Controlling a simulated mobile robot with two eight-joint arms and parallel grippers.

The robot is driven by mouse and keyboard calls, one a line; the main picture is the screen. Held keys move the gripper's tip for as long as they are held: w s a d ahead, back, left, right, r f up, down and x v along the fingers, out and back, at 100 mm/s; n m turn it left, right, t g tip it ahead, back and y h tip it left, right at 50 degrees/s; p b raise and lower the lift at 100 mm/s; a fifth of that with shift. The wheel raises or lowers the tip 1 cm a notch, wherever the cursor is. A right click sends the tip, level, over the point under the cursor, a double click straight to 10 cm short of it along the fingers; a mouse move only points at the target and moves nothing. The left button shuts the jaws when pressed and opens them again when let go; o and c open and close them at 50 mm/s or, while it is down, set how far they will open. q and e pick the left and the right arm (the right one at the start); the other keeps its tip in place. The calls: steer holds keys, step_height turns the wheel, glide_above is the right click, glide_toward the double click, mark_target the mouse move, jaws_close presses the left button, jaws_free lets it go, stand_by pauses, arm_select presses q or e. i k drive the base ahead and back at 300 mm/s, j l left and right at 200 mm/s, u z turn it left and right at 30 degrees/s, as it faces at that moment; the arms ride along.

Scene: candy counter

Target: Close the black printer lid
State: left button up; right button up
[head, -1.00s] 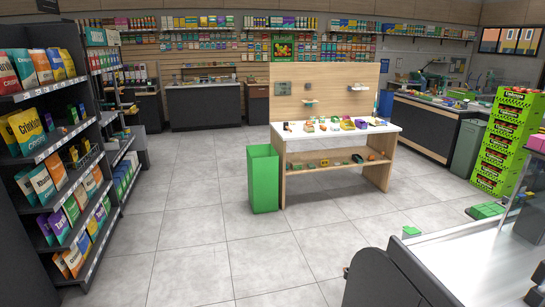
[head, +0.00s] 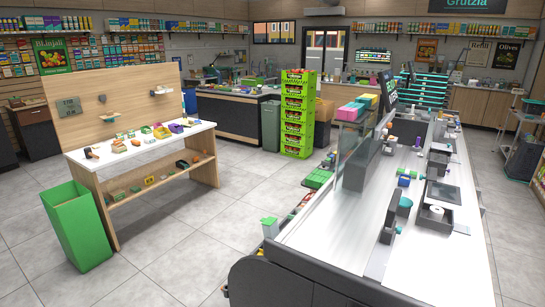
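A small black printer (head: 434,216) stands on the white counter at the right. A white paper roll (head: 437,210) shows in it, so it looks open. A dark flat panel (head: 443,192) is just behind it; it looks like the raised lid, but at this size I cannot be sure. Neither of my grippers is in the head view.
The long white checkout counter (head: 345,215) has a glass panel (head: 353,155) on its left edge and a dark rounded near end (head: 265,283). Green crates (head: 298,115) are stacked behind. A wooden display table (head: 155,155) and green bin (head: 77,225) stand left. Grey floor between is clear.

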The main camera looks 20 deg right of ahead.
mark_target(431, 174)
steer(key=i+z, duration=0.15)
steer(key=z, duration=0.25)
steer(key=i+j+z, duration=0.1)
steer(key=z, duration=0.3)
steer(key=i+j+z, duration=0.1)
steer(key=z, duration=0.3)
steer(key=i+j+z, duration=0.1)
steer(key=z, duration=0.3)
steer(key=i+j+z, duration=0.15)
steer(key=z, duration=0.2)
steer(key=i+j+z, duration=0.15)
steer(key=j+z, duration=0.15)
